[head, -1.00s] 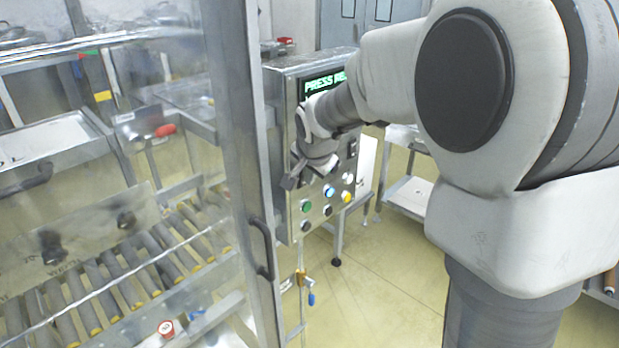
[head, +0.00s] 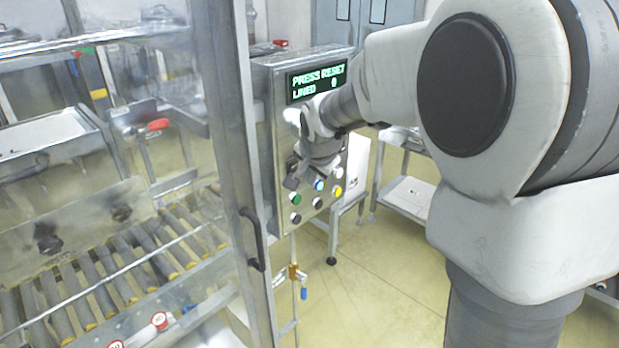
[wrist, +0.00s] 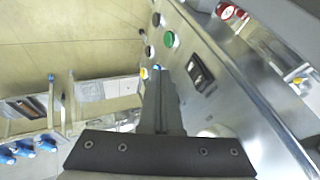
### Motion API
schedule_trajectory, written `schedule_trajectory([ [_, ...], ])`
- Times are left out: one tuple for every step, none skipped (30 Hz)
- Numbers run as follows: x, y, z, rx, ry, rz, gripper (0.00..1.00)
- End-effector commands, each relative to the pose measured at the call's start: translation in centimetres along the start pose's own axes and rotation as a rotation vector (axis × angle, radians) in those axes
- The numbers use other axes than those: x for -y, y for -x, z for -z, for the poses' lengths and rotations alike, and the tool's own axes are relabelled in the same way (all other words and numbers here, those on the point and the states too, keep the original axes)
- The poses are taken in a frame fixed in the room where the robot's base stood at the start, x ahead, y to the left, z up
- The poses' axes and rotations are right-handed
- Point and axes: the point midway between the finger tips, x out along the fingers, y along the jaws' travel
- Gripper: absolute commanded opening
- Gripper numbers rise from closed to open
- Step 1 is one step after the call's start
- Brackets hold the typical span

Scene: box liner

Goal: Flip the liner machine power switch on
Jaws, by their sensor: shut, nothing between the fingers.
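The liner machine's control panel (head: 283,130) stands in the middle of the head view. Its lit screen (head: 317,82) reads "PRESS RESET" and "LINED 0". A black rocker switch (wrist: 200,74) in a dark frame shows on the panel in the wrist view, right of my fingers. I cannot read its label or tell its position. My gripper (head: 290,182) is at the panel's face, just above the green button (head: 296,198). In the wrist view my gripper (wrist: 160,76) is shut and empty, its fingers beside the switch, with no clear contact. My wrist hides the panel's middle in the head view.
Below my gripper are a lit blue button (head: 319,185), a yellow button (head: 338,191) and black buttons. A glass guard door with a dark handle (head: 252,240) and a roller conveyor (head: 100,285) lie left. A steel table (head: 405,195) stands behind right.

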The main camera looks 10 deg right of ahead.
Motion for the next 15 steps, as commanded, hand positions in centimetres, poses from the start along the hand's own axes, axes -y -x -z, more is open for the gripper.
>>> schedule_trajectory([
  [-0.2,1.2,0.0,-0.004,-0.002,0.004,0.00],
  [-0.3,1.7,0.0,-0.004,-0.001,0.005,0.00],
  [-0.5,2.4,-0.1,-0.004,-0.001,0.004,0.00],
  [-0.6,3.0,-0.1,-0.004,-0.001,0.004,0.00],
  [-0.7,3.5,-0.1,-0.005,-0.001,0.005,0.00],
  [-0.8,4.2,-0.2,-0.004,-0.002,0.004,0.00],
  [-1.0,4.7,-0.2,-0.004,-0.001,0.005,0.00],
  [-1.1,5.2,-0.3,-0.003,-0.001,0.004,0.00],
  [-1.2,5.9,-0.2,-0.004,-0.001,0.004,0.00],
  [-1.3,6.4,-0.3,-0.004,-0.001,0.003,0.00],
  [-1.4,6.8,-0.3,-0.004,-0.001,0.003,0.00],
  [-1.6,7.4,-0.3,-0.003,-0.001,0.003,0.00],
  [-1.6,7.8,-0.4,-0.003,-0.001,0.003,0.00],
  [-1.7,8.1,-0.4,-0.003,-0.001,0.003,0.00],
  [-1.8,8.5,-0.4,-0.003,-0.001,0.002,0.00],
])
